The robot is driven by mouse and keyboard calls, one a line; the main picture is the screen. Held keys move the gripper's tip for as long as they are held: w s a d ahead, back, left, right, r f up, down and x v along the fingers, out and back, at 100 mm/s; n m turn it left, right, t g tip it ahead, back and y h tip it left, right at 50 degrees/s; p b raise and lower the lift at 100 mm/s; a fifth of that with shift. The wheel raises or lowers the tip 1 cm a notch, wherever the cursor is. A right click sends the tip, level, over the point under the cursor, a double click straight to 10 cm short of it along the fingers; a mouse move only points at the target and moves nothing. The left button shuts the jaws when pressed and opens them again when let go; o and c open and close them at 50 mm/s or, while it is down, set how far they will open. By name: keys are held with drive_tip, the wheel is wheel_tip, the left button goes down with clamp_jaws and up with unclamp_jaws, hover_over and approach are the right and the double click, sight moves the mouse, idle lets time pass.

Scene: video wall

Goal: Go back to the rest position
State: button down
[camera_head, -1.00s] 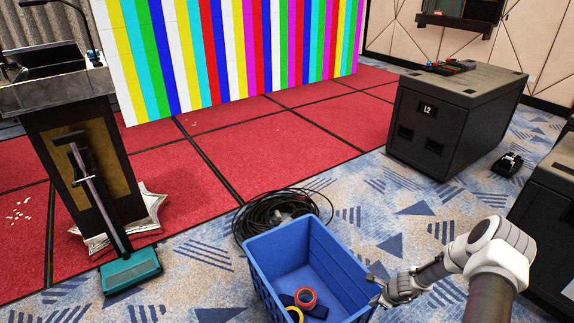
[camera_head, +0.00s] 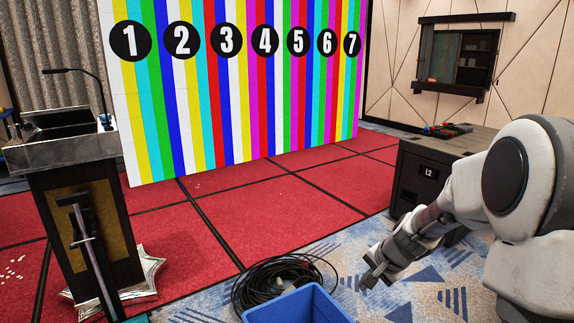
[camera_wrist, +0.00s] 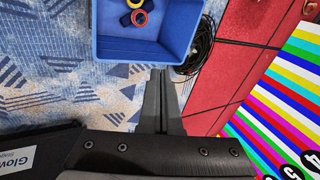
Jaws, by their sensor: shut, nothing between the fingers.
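My gripper (camera_head: 372,277) is shut and empty at the lower right of the head view, above the patterned carpet and to the right of the blue bin. My arm reaches in from the right edge. In the wrist view my gripper's fingers (camera_wrist: 158,78) are together, pointing toward the blue bin, with nothing between them. The blue bin (camera_head: 298,307) is cut off at the bottom of the head view. In the wrist view the bin (camera_wrist: 125,50) shows at the top, holding a red tape ring (camera_wrist: 139,18), a yellow ring and a dark item.
A coil of black cable (camera_head: 262,287) lies behind the bin. A black case marked L2 (camera_head: 410,175) stands at the right, partly behind my arm. A lectern (camera_head: 75,200) with a sweeper (camera_head: 88,245) leaning on it stands left. The striped video wall (camera_head: 230,110) is behind the red carpet (camera_head: 190,230).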

drive_tip(key=s+a+r+n+h, duration=0.1)
drive_tip(key=s+a+r+n, duration=0.15)
drive_tip(key=s+r, duration=0.35)
drive_tip(key=s+a+r+n, duration=0.2)
drive_tip(key=s+r+n, duration=0.1)
drive_tip(key=s+r, duration=0.4)
drive_tip(key=s+r+n+h, duration=0.1)
drive_tip(key=s+r+n, duration=0.1)
drive_tip(key=s, duration=0.5)
drive_tip(key=s+r+n, duration=0.1)
drive_tip(key=s+n, duration=0.2)
drive_tip(key=s, duration=0.4)
wheel_tip(320, 180, up, 18)
drive_tip(key=p, duration=1.7)
drive_tip(key=shift+s+t+p, duration=0.2)
drive_tip(key=shift+t+p, duration=0.2)
